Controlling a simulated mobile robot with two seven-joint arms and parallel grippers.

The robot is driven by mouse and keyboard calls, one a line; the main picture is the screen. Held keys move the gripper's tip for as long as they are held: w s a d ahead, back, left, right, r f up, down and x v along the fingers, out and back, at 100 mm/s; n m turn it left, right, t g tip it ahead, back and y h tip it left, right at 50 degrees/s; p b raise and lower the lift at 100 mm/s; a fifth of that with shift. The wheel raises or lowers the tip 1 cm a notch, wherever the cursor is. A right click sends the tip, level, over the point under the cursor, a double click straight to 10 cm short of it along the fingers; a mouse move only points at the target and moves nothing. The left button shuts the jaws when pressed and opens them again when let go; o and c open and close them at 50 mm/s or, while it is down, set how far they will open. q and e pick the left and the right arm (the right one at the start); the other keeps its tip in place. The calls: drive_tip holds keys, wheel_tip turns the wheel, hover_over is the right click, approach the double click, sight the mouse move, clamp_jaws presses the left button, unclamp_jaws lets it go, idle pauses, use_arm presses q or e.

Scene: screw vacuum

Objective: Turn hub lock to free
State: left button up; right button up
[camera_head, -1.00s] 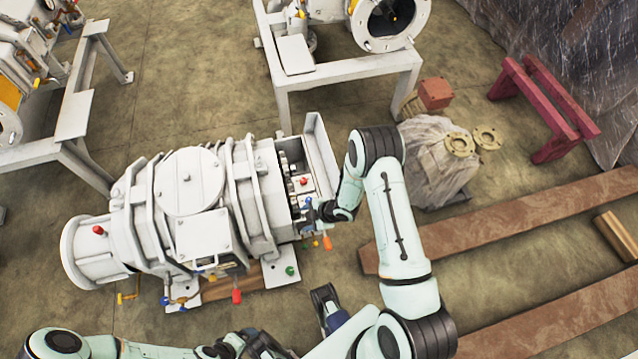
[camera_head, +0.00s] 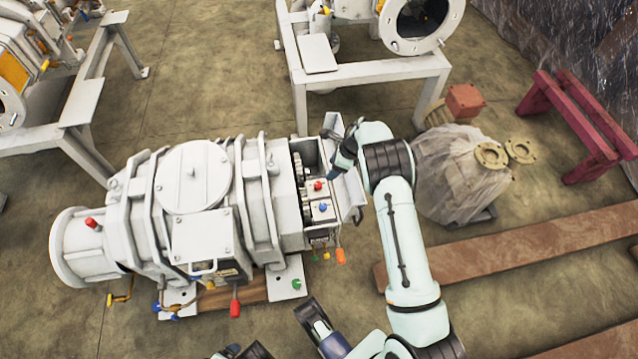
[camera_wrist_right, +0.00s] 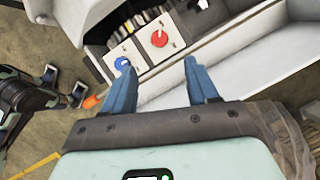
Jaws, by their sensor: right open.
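The white machine (camera_head: 185,205) lies in the middle of the head view. Its open end compartment holds a red knob (camera_head: 319,186) and a blue knob (camera_head: 323,207) on pale plates. Both show in the right wrist view, the red knob (camera_wrist_right: 159,38) and the blue knob (camera_wrist_right: 122,64). I cannot tell which control is the hub lock. My right gripper (camera_wrist_right: 161,80) is open and empty over the compartment, its two blue fingers apart and clear of the knobs. My left gripper (camera_wrist_right: 65,84) shows at the left of the wrist view, fingers apart.
Small levers hang below the compartment, including an orange one (camera_head: 341,256). The compartment's white side wall (camera_head: 350,195) stands close to the right gripper. A covered object (camera_head: 455,180) and brown beams (camera_head: 510,245) lie to the right.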

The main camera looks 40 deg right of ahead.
drive_tip(key=b, duration=0.2)
hover_over(318, 184)
drive_tip(key=s+d, duration=0.2)
drive_tip(key=f, duration=0.7)
drive_tip(key=shift+a+f, duration=0.1)
drive_tip(key=shift+a, duration=0.15)
drive_tip(key=x, duration=0.2)
drive_tip(key=shift+w+a+f+b, duration=0.1)
drive_tip(key=shift+w+f+b, duration=0.15)
drive_tip(key=shift+b, duration=0.15)
drive_tip(key=shift+x, duration=0.85)
use_arm(q)
drive_tip(key=shift+y, duration=0.3)
drive_tip(key=f, duration=0.1)
drive_tip(key=a+f, duration=0.1)
drive_tip(key=f, duration=0.1)
drive_tip(key=a+f, duration=0.1)
drive_tip(key=f, duration=0.1)
